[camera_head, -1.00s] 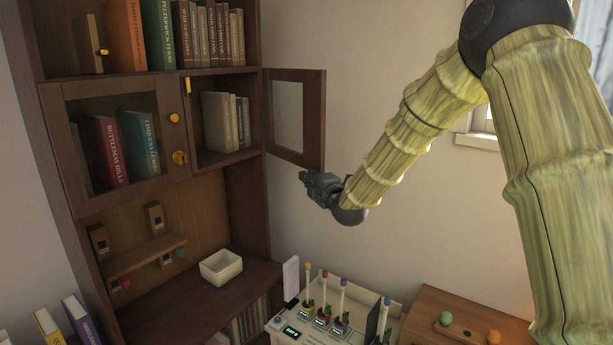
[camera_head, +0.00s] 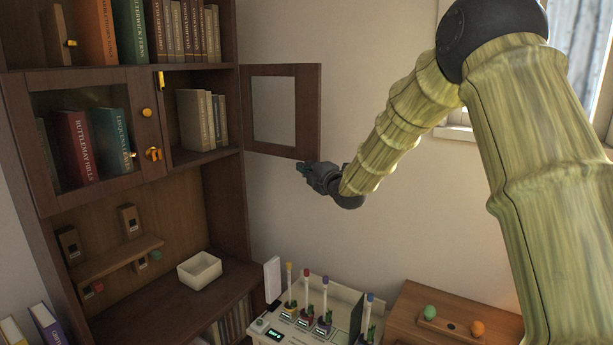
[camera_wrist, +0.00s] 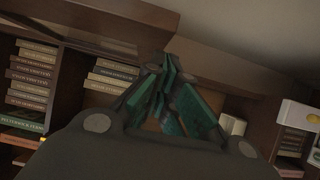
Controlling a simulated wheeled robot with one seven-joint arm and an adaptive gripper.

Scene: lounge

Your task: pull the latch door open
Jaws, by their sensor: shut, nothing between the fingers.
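The cabinet door (camera_head: 310,110), a brown wooden frame around a pale pane, stands swung wide open at the right of the bookcase, uncovering a compartment with books. My gripper (camera_head: 306,170) is at the door's lower right corner, close to its bottom edge; I cannot tell whether they touch. In the wrist view, the fingers (camera_wrist: 165,85) are shut with nothing between them, and a brown wooden panel (camera_wrist: 120,20) crosses above them. The left glazed door (camera_head: 140,175) is closed, with an orange knob (camera_head: 147,112) and an orange latch piece (camera_head: 153,154).
The bookcase (camera_head: 237,190) holds books (camera_head: 200,118) and a white bowl (camera_head: 200,270). Below my gripper stand a white device (camera_head: 300,325) with several coloured-tipped sticks and a low wooden cabinet (camera_head: 410,300). The wall right of the door is bare.

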